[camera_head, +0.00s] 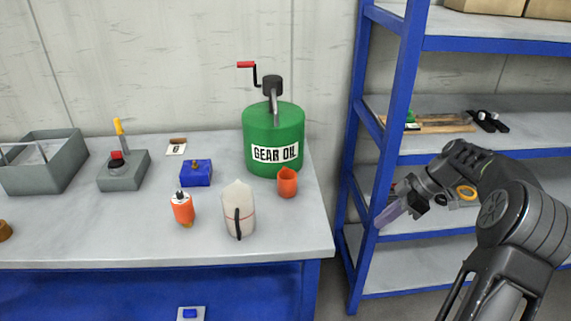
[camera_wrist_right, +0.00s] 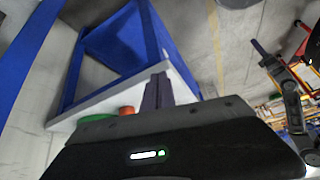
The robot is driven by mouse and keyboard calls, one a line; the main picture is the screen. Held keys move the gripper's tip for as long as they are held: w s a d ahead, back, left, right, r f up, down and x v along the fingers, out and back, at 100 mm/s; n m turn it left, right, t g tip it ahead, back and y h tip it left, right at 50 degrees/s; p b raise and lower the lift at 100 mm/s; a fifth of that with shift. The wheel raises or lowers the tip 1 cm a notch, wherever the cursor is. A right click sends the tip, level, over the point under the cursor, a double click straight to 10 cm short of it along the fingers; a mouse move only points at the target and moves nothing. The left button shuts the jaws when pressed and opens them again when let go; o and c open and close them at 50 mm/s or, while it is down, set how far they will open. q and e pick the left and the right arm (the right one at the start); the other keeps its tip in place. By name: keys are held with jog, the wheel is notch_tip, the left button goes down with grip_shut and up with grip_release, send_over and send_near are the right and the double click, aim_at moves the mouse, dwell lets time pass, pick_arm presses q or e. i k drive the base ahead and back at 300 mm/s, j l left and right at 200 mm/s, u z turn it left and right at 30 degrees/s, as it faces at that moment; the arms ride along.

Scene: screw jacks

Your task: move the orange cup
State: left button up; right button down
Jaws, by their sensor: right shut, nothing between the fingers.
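The orange cup (camera_head: 288,183) stands upright near the right end of the grey worktop, just in front of the green gear oil drum (camera_head: 262,137). In the right wrist view a small part of the cup (camera_wrist_right: 127,110) shows beyond the gripper housing, beside a sliver of the green drum (camera_wrist_right: 97,117). My right gripper (camera_head: 388,213) is to the right of the table, in front of the blue shelf post, apart from the cup. Its fingers (camera_wrist_right: 157,92) are shut with nothing between them. My left gripper is not in view.
A white jug (camera_head: 239,210) stands left of the cup, and an orange bottle (camera_head: 183,208) farther left. A blue block (camera_head: 196,173), grey box (camera_head: 123,172) and grey bin (camera_head: 66,172) are on the worktop (camera_head: 120,230). Blue-framed shelving (camera_head: 395,95) stands right of the table across a narrow gap.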

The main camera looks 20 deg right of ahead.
aim_at(287, 177)
jog(key=i, duration=1)
